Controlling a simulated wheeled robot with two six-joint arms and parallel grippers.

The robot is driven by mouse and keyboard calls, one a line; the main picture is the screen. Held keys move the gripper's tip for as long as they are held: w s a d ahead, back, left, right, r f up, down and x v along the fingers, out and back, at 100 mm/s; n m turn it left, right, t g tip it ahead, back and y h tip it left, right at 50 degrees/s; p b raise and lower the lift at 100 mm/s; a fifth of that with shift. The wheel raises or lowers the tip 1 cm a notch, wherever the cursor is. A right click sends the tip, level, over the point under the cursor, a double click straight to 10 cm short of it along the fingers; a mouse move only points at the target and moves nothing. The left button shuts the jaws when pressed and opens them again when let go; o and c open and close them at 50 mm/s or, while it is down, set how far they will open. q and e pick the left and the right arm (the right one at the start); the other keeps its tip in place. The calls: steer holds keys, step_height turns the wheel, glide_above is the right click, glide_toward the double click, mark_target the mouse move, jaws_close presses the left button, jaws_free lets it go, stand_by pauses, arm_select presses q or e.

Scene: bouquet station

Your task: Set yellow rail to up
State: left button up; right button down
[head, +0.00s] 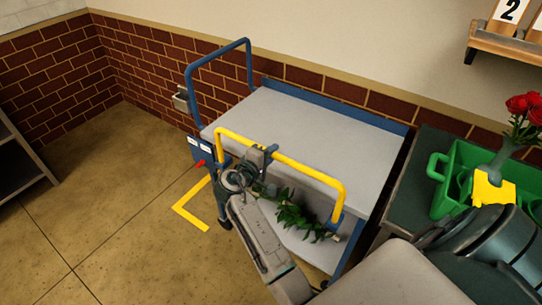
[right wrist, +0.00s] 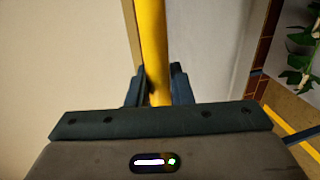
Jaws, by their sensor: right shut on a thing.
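The yellow rail (head: 290,166) is a bent bar at the near side of a cart with a grey top (head: 290,125). Its crossbar stands above the near edge of that top, and its ends bend down towards the cart's frame. I cannot tell whether it is fully upright or locked. My right gripper (head: 267,154) is shut on the crossbar, towards its left end. In the right wrist view the yellow rail (right wrist: 154,45) runs between the two dark fingers (right wrist: 156,88). My right forearm hides part of the cart's near side. My left gripper is not in view.
A blue rail (head: 218,58) stands at the cart's left end, above a panel with a red knob (head: 200,163). Green leaves (head: 291,218) lie below the yellow rail. A green crate (head: 440,195) and red roses (head: 523,104) are at right.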

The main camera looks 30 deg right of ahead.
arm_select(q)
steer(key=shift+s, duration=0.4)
arm_select(e)
steer(key=shift+w+d+r, duration=0.1)
steer(key=shift+w+r, duration=0.05)
steer(key=shift+r, duration=0.25)
steer(key=c, duration=1.3)
jaws_free()
steer(key=shift+c, duration=0.2)
steer(key=shift+f, duration=0.15)
